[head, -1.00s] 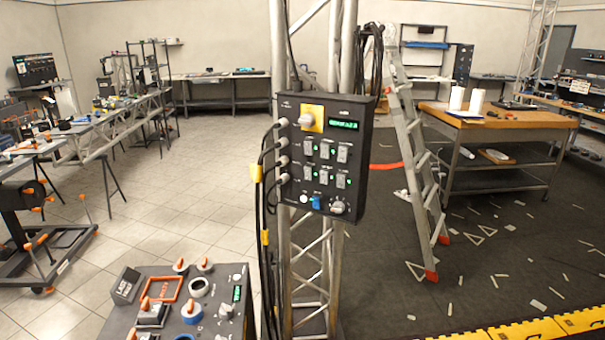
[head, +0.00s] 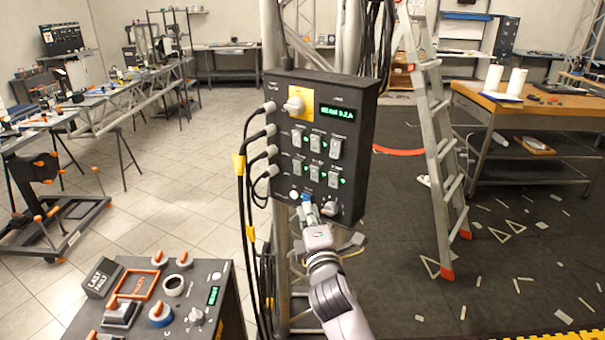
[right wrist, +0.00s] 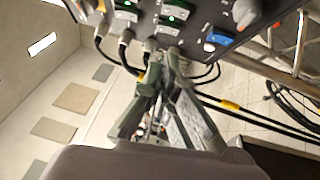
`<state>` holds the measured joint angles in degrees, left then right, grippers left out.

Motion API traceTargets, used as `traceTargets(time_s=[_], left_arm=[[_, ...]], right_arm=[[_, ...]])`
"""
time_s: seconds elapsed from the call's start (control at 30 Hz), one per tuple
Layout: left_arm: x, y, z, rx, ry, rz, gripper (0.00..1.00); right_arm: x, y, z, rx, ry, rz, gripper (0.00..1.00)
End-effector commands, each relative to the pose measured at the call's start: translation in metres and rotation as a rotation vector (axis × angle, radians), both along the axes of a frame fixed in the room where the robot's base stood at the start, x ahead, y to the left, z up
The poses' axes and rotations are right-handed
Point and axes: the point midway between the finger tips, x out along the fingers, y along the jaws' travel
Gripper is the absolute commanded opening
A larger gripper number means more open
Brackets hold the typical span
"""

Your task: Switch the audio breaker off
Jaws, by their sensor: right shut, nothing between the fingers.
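The black breaker box (head: 364,130) is fixed upright on a truss. Its front carries two rows of grey switches, such as an upper one (head: 336,148) and a lower one (head: 333,180), with green lights beside them. The labels are too small to tell which is audio. My right gripper (head: 307,206) is shut and empty, in front of the box's lower edge. It partly hides the blue switch (head: 306,196). In the right wrist view its closed fingers (right wrist: 166,54) point at the panel close to a grey switch (right wrist: 168,27); contact cannot be told. My left gripper is out of view.
The box also has a knob on a yellow plate (head: 308,98), a green display (head: 340,112) and a lower knob (head: 330,208). Black cables (head: 246,200) hang at its left. A control console (head: 215,325) stands lower left; a ladder (head: 436,140) stands right.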

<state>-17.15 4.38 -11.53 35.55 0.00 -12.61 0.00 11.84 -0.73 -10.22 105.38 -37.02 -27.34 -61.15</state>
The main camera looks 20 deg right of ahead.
Motion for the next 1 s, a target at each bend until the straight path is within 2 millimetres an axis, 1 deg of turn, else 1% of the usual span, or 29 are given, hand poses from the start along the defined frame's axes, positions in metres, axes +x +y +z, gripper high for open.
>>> traceTargets(time_s=[0.3, 0.37, 0.47, 0.57, 0.8, 0.97, 1.0], left_arm=[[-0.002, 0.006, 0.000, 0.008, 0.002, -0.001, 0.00], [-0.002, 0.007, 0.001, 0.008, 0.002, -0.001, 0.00], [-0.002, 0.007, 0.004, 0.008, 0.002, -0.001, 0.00], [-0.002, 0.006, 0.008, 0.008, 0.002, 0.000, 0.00], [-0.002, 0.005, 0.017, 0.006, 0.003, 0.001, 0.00], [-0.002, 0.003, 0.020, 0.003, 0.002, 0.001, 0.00], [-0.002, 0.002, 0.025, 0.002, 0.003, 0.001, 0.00]], right_arm=[[0.001, 0.000, 0.001, 0.000, -0.001, 0.000, 0.00], [0.003, 0.000, 0.001, 0.000, -0.001, 0.000, 0.00], [0.012, -0.001, 0.003, 0.000, -0.002, -0.001, 0.00], [0.027, -0.003, 0.006, 0.001, -0.001, -0.001, 0.00], [0.073, -0.008, 0.009, 0.001, 0.000, -0.001, 0.00], [0.100, -0.010, 0.010, 0.002, 0.000, 0.000, 0.00], [0.105, -0.015, 0.013, -0.001, 0.000, -0.001, 0.00]])
